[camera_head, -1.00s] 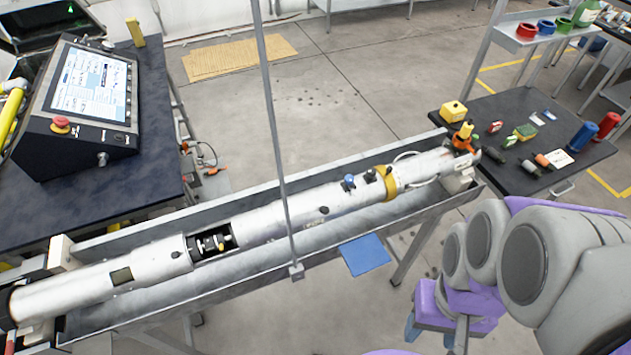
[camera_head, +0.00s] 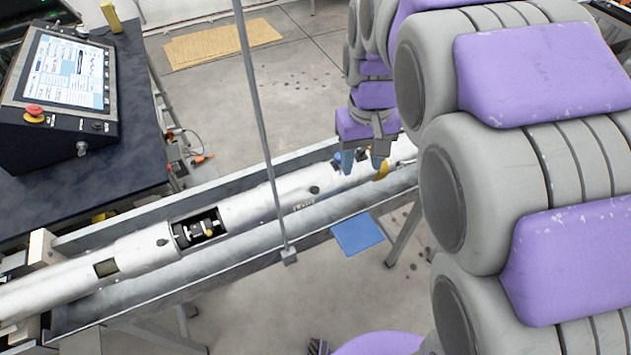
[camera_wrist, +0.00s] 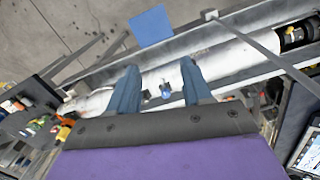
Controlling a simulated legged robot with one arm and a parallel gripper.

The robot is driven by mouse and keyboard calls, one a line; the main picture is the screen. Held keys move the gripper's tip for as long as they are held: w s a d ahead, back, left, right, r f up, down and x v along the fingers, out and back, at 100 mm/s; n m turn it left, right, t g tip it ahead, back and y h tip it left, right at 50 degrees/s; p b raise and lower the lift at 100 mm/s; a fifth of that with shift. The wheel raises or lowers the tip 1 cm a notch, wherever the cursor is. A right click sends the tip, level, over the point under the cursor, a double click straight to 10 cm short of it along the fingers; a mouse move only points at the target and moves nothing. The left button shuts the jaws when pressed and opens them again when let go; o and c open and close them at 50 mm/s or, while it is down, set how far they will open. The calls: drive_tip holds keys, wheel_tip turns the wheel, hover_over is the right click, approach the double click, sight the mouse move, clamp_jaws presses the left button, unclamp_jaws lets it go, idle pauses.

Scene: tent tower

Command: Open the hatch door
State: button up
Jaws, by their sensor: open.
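A long silver tube (camera_head: 247,208) lies in a grey metal trough. A dark rectangular opening (camera_head: 200,228) with small parts inside is in its middle; the opening also shows at the right of the wrist view (camera_wrist: 296,36). I cannot make out a separate hatch door panel. A blue knob (camera_wrist: 166,91) stands on the tube, and in the wrist view it lies between my fingers, apart from both. My gripper (camera_head: 363,162) is open and empty over the tube's right part, beside a yellow ring (camera_head: 383,170). My arm hides the tube's right end.
A thin grey post (camera_head: 257,100) rises in front of the trough. A control panel with screen (camera_head: 65,70) stands on the dark table at left. A side table with small items (camera_wrist: 30,110) shows in the wrist view.

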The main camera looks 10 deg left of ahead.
drive_tip(key=w+a+f+n+b, duration=0.1)
drive_tip(key=w+a+f+n, duration=0.1)
drive_tip(key=w+a, duration=0.6)
drive_tip(key=b, duration=0.4)
approach(297, 185)
drive_tip(key=shift+t, duration=0.3)
drive_tip(key=d+f, duration=0.1)
drive_tip(key=f, duration=0.1)
drive_tip(key=s+d+f, duration=0.1)
drive_tip(key=d+f, duration=0.1)
drive_tip(key=f, duration=0.1)
drive_tip(key=d+f, duration=0.2)
drive_tip(key=shift+s+f, duration=0.35)
clamp_jaws()
